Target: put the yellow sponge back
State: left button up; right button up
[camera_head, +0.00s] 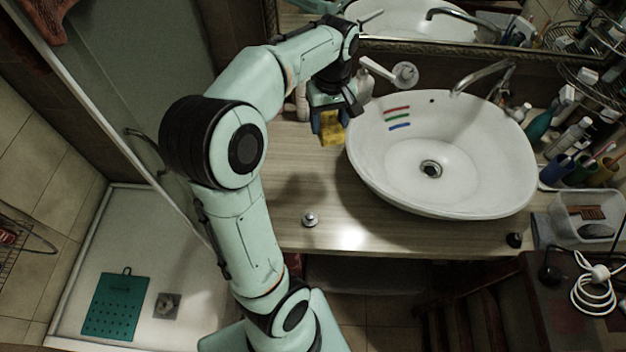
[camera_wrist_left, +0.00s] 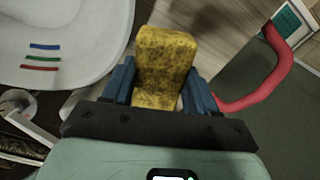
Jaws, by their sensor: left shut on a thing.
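The yellow sponge (camera_head: 332,133) is held in my left gripper (camera_head: 328,122), above the wooden counter just left of the white basin. In the left wrist view the sponge (camera_wrist_left: 163,62) stands out between the two blue fingers of the gripper (camera_wrist_left: 160,85), which press on its sides. Part of the sponge is hidden by the gripper. My right gripper is not seen in either view.
The white basin (camera_head: 470,160) has red, green and blue stripes inside its left wall. A faucet (camera_head: 480,75) stands behind it. Bottles and cups crowd the right side. The counter (camera_head: 330,190) front left is mostly clear, with a small metal knob (camera_head: 310,219). A red handle (camera_wrist_left: 265,80) shows in the left wrist view.

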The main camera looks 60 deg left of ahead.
pick_arm(q)
jog(key=shift+n, duration=0.4)
jog(key=s+f, duration=0.1)
jog(key=f, duration=0.5)
jog(key=s+f+b, duration=0.1)
jog(key=f, duration=0.5)
jog(key=s+f+b, duration=0.1)
jog(key=s+f, duration=0.1)
jog(key=f, duration=0.5)
jog(key=shift+a, duration=0.15)
jog(key=shift+w, duration=0.1)
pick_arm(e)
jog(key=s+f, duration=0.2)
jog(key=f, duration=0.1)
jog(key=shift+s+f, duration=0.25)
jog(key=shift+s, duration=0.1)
pick_arm(q)
jog(key=shift+b, duration=0.3)
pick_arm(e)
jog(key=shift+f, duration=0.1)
pick_arm(q)
jog(key=o, duration=0.6)
jog(key=shift+f, duration=0.15)
jog(key=o, duration=0.4)
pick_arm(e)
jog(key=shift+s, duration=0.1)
